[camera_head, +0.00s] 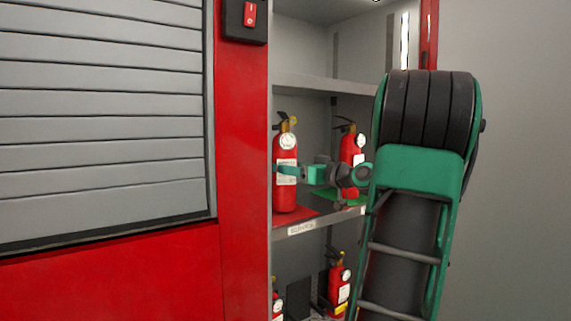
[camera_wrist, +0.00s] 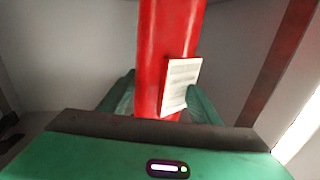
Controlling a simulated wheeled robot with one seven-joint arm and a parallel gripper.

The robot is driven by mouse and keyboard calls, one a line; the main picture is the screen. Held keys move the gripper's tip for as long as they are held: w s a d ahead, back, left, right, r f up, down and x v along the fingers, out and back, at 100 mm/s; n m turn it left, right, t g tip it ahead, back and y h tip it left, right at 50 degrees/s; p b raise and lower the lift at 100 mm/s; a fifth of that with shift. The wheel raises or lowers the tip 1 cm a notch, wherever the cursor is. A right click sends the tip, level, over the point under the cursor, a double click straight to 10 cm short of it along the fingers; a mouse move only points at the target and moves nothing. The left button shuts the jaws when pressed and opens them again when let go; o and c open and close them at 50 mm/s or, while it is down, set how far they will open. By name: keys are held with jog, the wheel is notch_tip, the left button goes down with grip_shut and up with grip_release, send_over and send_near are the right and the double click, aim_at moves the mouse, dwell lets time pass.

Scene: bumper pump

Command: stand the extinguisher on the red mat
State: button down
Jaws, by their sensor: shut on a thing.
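A red extinguisher (camera_head: 286,190) with a white label and black handle is upright on the middle shelf of the locker, at the left. Its base is over the red mat (camera_head: 307,214); I cannot tell whether it touches the mat or is just above it. My gripper (camera_head: 283,171) is shut around the extinguisher's body at label height, coming from the right. In the wrist view the red cylinder (camera_wrist: 165,45) with its white label stands between the green fingers of my gripper (camera_wrist: 160,103). The extinguisher's base is hidden there.
A second extinguisher (camera_head: 351,146) stands on a green mat (camera_head: 356,198) to the right, partly behind my wrist. More extinguishers (camera_head: 339,283) are on the lower shelf. The upper shelf (camera_head: 310,84) is above the handle. A red post (camera_head: 240,170) borders the opening on the left.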

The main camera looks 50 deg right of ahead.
jog(key=shift+w+a+f, duration=0.15)
jog(key=shift+a+f, duration=0.05)
jog(key=shift+a, duration=0.1)
jog(key=c, duration=0.6)
grip_release()
jog(key=shift+f, duration=0.15)
jog(key=shift+s+d, duration=0.15)
jog(key=shift+s, duration=5.85)
jog(key=shift+s, duration=0.15)
